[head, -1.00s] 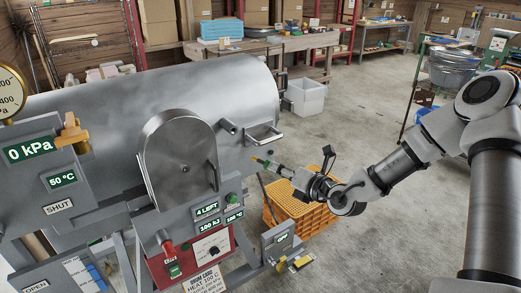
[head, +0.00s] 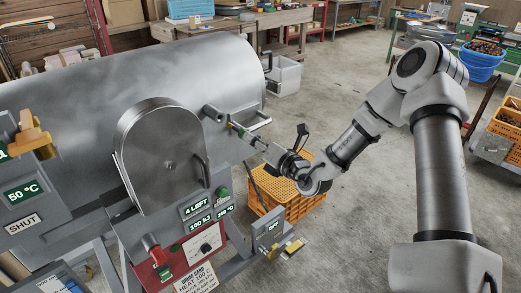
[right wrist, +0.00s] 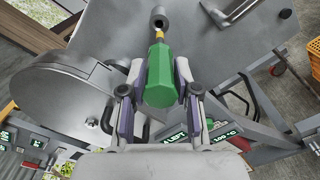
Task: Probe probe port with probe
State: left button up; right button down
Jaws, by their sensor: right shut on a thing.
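The probe (head: 238,130) has a green handle and a thin brass-coloured tip. My right gripper (head: 251,140) is shut on its green handle, which fills the middle of the right wrist view (right wrist: 161,82). In the right wrist view the port (right wrist: 158,15) lies straight beyond the probe's tip. The tip is at or just short of the port's mouth; I cannot tell whether it is inside. My left gripper is not in view.
The big grey drum (head: 150,75) has a round door (head: 165,165) with a handle. A red control panel (head: 185,255) is below. An orange crate (head: 285,195) stands on the floor under my right gripper.

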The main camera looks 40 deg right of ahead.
aim_at(231, 125)
jog(key=shift+w+a+b, duration=0.1)
jog(key=shift+w+b, duration=0.4)
jog(key=shift+w, duration=1.05)
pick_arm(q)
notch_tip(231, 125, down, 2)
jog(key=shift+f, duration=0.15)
pick_arm(e)
jog(key=shift+s+r, duration=0.1)
jog(key=shift+s, duration=0.05)
pick_arm(q)
jog(key=shift+b, duration=0.3)
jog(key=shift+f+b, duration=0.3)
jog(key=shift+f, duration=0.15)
pick_arm(e)
jog(key=shift+w, duration=0.25)
pick_arm(q)
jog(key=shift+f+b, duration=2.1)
jog(key=shift+b, duration=0.15)
pick_arm(e)
jog(key=shift+w+a, duration=0.15)
jog(key=shift+w, duration=1.75)
jog(key=shift+w+a, duration=0.15)
jog(key=shift+w, duration=1.75)
